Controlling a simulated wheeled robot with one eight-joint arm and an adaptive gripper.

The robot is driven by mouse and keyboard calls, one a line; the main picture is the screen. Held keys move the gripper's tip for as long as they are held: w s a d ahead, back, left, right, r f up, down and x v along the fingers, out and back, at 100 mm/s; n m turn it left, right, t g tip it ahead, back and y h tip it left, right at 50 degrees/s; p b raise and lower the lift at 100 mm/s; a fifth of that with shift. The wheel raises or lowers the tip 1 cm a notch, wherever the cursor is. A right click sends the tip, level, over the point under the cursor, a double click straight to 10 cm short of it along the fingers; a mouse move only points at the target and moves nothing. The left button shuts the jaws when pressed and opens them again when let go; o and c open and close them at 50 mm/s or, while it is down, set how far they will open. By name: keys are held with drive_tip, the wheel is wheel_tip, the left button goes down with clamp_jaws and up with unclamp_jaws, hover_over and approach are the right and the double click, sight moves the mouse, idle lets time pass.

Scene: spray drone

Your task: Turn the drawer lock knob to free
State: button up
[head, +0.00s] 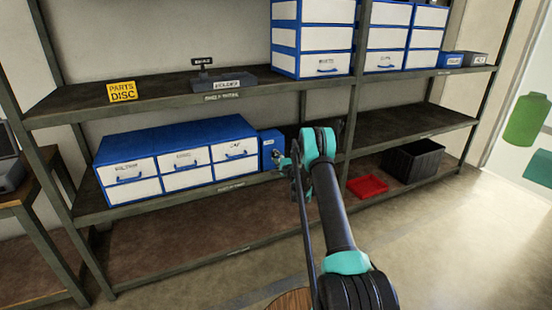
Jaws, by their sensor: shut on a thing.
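My gripper (279,160) is at the end of my arm, shut at the right side of the low drawer cabinet. It overlaps the front of a narrow blue unit (268,137) that stands beside the cabinet. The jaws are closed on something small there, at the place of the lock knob. The knob itself is hidden by the gripper, so its turn position cannot be told.
The metal shelf rack (290,90) spans the view, its upper board above my gripper. A yellow sign (122,92) and a grey block (236,82) lie on that board. A red tray (368,186) and a black bin (415,160) are lower right. Open floor lies in front.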

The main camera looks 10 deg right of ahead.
drive_tip(key=shift+d+m, duration=0.1)
drive_tip(key=shift+m, duration=0.7)
drive_tip(key=o, duration=1.2)
drive_tip(key=shift+c, duration=0.2)
drive_tip(key=shift+s, duration=0.15)
drive_tip(key=v, duration=1.1)
drive_tip(key=shift+s, duration=0.35)
drive_tip(key=shift+d, duration=0.15)
